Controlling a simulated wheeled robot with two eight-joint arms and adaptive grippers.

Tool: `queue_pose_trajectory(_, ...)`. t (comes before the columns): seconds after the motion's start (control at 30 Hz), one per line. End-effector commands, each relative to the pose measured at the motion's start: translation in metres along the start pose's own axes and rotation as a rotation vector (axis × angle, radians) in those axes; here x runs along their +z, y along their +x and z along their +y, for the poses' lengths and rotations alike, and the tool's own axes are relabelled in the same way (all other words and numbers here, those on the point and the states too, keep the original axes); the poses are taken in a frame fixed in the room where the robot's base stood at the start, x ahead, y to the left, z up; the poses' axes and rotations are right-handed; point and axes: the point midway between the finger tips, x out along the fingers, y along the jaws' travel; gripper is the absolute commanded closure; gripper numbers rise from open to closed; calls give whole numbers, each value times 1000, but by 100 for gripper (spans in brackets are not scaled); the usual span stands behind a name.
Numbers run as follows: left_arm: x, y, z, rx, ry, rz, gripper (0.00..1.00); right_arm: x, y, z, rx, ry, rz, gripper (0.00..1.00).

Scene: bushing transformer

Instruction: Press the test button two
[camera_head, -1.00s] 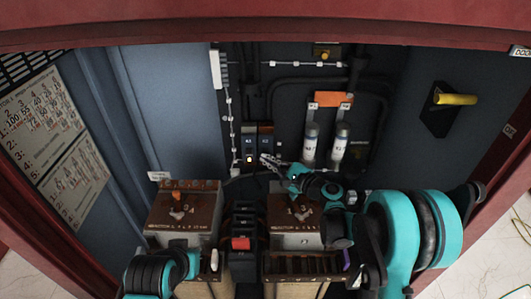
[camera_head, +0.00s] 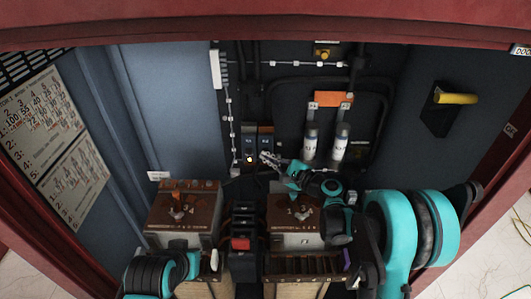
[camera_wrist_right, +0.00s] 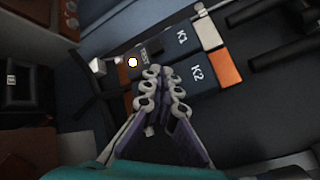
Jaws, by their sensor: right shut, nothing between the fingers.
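Two dark relay blocks stand side by side on the back panel, K1 (camera_head: 249,143) and K2 (camera_head: 266,141). In the right wrist view they are the blue K1 block (camera_wrist_right: 180,40) and K2 block (camera_wrist_right: 197,76). A bright white round spot (camera_head: 250,159) lies at the lower end of K1; it also shows in the right wrist view (camera_wrist_right: 132,62). My right gripper (camera_head: 264,156) is shut and empty, its tips (camera_wrist_right: 160,73) at the lower end of K2. The tips hide that spot, so test button two cannot be made out, nor can contact. My left gripper is out of view.
Two brown selector boxes (camera_head: 183,210) stand in front, with a red-topped part (camera_head: 240,243) between them. Two white cylinders (camera_head: 340,147) stand right of the relays. A yellow handle (camera_head: 455,99) is on the right wall. The red cabinet frame (camera_head: 260,25) encloses the space.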

Motion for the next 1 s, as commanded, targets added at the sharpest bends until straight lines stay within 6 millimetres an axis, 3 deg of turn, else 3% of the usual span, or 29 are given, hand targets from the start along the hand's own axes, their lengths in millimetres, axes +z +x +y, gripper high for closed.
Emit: queue_pose_trajectory(1.0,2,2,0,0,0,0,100,1,-1,1,0,0,0,100)
